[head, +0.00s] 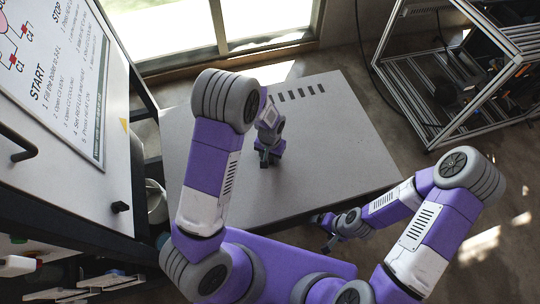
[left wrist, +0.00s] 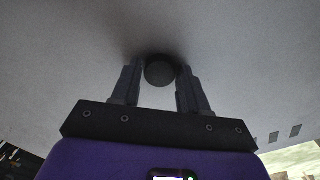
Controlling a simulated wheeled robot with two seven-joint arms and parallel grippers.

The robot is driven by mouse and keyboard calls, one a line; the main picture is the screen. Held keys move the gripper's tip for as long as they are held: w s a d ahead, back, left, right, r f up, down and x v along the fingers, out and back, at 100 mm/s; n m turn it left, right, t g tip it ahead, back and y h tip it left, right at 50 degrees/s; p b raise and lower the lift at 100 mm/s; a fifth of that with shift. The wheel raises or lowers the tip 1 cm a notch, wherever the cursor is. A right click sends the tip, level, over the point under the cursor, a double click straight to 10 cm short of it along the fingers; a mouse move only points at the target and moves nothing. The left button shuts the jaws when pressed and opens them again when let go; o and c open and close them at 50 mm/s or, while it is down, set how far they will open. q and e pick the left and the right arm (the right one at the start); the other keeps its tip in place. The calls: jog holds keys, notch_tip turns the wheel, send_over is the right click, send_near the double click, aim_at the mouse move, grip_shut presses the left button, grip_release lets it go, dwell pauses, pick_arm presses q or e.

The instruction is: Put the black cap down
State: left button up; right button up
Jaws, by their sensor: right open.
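The black cap (left wrist: 160,70) is round and dark. In the left wrist view it sits between the two fingertips of my left gripper (left wrist: 159,76), which close on it from both sides. A dark shadow lies on the grey table surface right by the cap, so it is at or very near the table top; I cannot tell if it touches. In the head view my left gripper (head: 268,158) points down over the middle of the grey table (head: 335,150), and the cap is not distinguishable there. My right gripper (head: 330,238) is open by the table's near edge.
A white board (head: 75,75) with printed steps stands at the left. A metal frame rack (head: 455,75) stands at the back right. Several dark slots (head: 302,93) mark the table's far side. The table's right part is bare.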

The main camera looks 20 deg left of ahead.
aim_at(271, 160)
pick_arm(q)
jog(key=shift+o, duration=1)
jog(key=shift+r, duration=0.15)
notch_tip(271, 160, up, 12)
jog(key=p, duration=0.2)
jog(key=shift+f+p, duration=0.25)
jog(key=shift+p, duration=0.1)
jog(key=shift+o, duration=0.6)
jog(key=shift+r, duration=0.15)
jog(key=f, duration=0.2)
jog(key=d+f, duration=0.1)
jog(key=shift+s+f+b, duration=0.25)
jog(key=shift+s+b, duration=0.1)
jog(key=shift+b, duration=0.05)
jog(key=shift+w+a+f+b, duration=0.15)
jog(key=shift+f+b, duration=0.25)
jog(key=shift+f, duration=1.15)
jog(key=f, duration=0.2)
jog(key=f+b, duration=0.1)
jog(key=f, duration=0.2)
jog(key=shift+w+a+f+b, duration=0.3)
jog(key=shift+a+b, duration=0.05)
jog(key=shift+b, duration=0.05)
jog(key=shift+r, duration=0.1)
